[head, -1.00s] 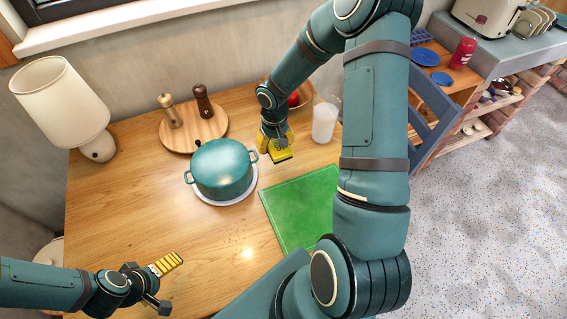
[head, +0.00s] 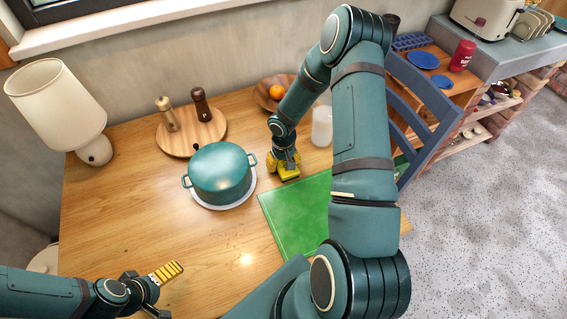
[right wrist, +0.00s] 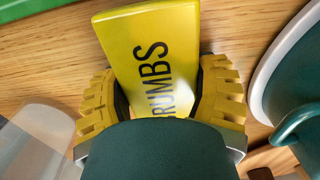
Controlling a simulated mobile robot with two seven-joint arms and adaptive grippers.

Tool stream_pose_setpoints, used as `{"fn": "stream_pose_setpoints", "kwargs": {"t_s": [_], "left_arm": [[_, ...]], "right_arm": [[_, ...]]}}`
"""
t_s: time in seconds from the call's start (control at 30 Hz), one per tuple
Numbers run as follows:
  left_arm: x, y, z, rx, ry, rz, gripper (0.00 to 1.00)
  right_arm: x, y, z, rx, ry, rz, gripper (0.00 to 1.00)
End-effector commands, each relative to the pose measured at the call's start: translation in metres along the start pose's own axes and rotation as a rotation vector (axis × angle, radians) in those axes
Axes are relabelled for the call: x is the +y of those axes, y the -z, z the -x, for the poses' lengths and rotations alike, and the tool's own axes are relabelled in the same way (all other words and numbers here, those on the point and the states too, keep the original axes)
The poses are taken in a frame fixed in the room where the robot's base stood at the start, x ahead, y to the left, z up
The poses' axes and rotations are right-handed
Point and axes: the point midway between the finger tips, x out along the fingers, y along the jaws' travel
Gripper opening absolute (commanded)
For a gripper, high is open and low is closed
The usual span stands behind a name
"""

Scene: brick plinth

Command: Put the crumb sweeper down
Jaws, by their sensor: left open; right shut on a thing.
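The crumb sweeper (head: 288,175) is a yellow block near the back edge of the green mat in the head view. In the right wrist view the crumb sweeper (right wrist: 150,40) shows dark lettering reading "RUMBS". My right gripper (head: 285,165) is shut on it, with a yellow-padded finger on each side in the right wrist view (right wrist: 160,88). The sweeper is at or just above the wooden table; I cannot tell whether it touches. My left gripper (head: 167,290) is open and empty at the table's front left.
The green mat (head: 290,215) lies right of a teal pot (head: 219,174). A translucent cup (head: 321,127) stands right of my right gripper, with a fruit bowl (head: 265,95) behind. A round board (head: 190,138) holds two mills. The table's front middle is clear.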

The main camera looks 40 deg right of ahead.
Motion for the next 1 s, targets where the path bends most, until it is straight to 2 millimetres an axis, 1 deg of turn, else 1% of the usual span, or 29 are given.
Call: {"fn": "stream_pose_setpoints", "kwargs": {"t_s": [0.2,0.33,0.37,0.4,0.43,0.47,0.73,0.83,0.93,1.0], "left_arm": [[0.000,0.000,0.000,0.000,0.000,0.000,0.98],[-0.001,-0.001,-0.004,-0.003,0.000,-0.001,0.98],[-0.001,-0.002,-0.004,-0.003,0.000,-0.001,0.98],[-0.001,-0.002,-0.003,-0.003,0.000,-0.001,0.98],[-0.001,-0.002,-0.003,-0.003,0.000,-0.001,0.98],[-0.001,-0.002,-0.003,-0.003,0.000,-0.001,0.98],[-0.001,-0.001,-0.002,-0.003,0.000,-0.001,0.98],[0.001,0.000,0.002,0.000,0.000,0.000,0.98],[0.001,0.001,0.003,0.002,0.000,0.001,0.98],[0.002,0.002,0.005,0.004,0.000,0.001,0.98]], "right_arm": [[0.000,0.001,0.001,0.003,0.000,0.000,0.22],[0.000,0.001,-0.003,0.003,0.000,0.001,0.22],[0.000,0.001,-0.003,0.002,0.000,0.001,0.71],[0.000,0.001,-0.002,0.002,0.000,0.000,0.85],[0.000,0.001,-0.002,0.002,0.000,0.000,0.95],[0.000,0.001,-0.002,0.002,0.000,0.000,1.00],[0.000,0.001,-0.001,0.002,0.000,0.000,1.00],[0.000,0.001,0.003,0.002,0.000,0.000,1.00],[0.000,0.002,0.015,0.005,-0.001,-0.001,1.00],[0.000,0.002,0.029,0.007,-0.001,-0.001,1.00]]}}
